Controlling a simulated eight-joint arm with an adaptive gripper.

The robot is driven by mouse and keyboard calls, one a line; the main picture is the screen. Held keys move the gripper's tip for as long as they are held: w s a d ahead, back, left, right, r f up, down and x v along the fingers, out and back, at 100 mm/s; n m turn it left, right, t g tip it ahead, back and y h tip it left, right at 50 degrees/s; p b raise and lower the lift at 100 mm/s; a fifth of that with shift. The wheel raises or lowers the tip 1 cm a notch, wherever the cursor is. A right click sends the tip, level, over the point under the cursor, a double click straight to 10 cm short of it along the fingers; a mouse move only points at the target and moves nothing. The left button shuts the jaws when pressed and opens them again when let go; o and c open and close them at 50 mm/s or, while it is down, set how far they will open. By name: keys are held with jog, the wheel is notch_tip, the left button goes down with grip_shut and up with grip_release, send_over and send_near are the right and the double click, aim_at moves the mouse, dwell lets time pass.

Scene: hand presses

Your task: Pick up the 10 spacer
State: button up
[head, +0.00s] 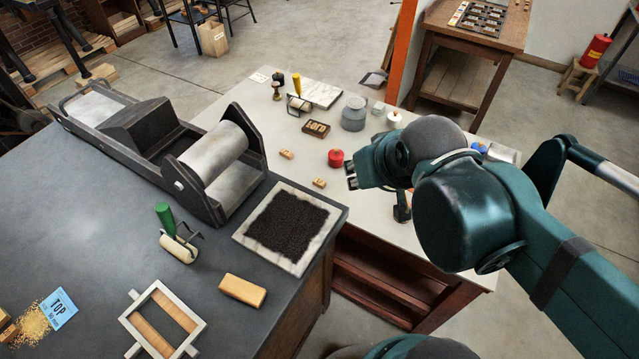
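Two small tan wooden blocks lie on the pale table, one at the left (286,154) and one nearer the front (319,183). Each carries dark marks too small to read, so I cannot tell which is the 10 spacer. My gripper (351,174) is above the pale table, to the right of the nearer block and apart from it. Its fingers point left. They are too small in the head view to show whether they are open or shut.
A red round tin (336,158) stands close by my gripper. Behind are a dark lettered block (316,129), a grey canister (354,113) and a white spool (394,119). The dark bench at left holds a roller press (213,152) and an inked slab (254,252).

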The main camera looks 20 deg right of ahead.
jog(key=shift+o, duration=1.4)
jog(key=shift+w, duration=0.1)
jog(key=w+a+f+n+g+p, duration=0.1)
jog(key=w+f+n+g, duration=0.15)
jog(key=w, duration=0.55)
jog(key=w+a+f+n+g, duration=0.15)
jog(key=w+f, duration=0.25)
jog(key=w, duration=0.4)
jog(key=w+f+n+g, duration=0.1)
jog(key=w+f, duration=0.2)
jog(key=f, duration=0.2)
jog(key=w+f+n+g, duration=0.1)
jog(key=w+f+n, duration=0.1)
jog(key=f, duration=0.3)
jog(key=w+a+f+n+g+p, duration=0.1)
jog(key=w+f, duration=0.4)
jog(key=shift+a+f, duration=0.1)
jog(key=shift+f, duration=0.25)
jog(key=shift+f, duration=0.1)
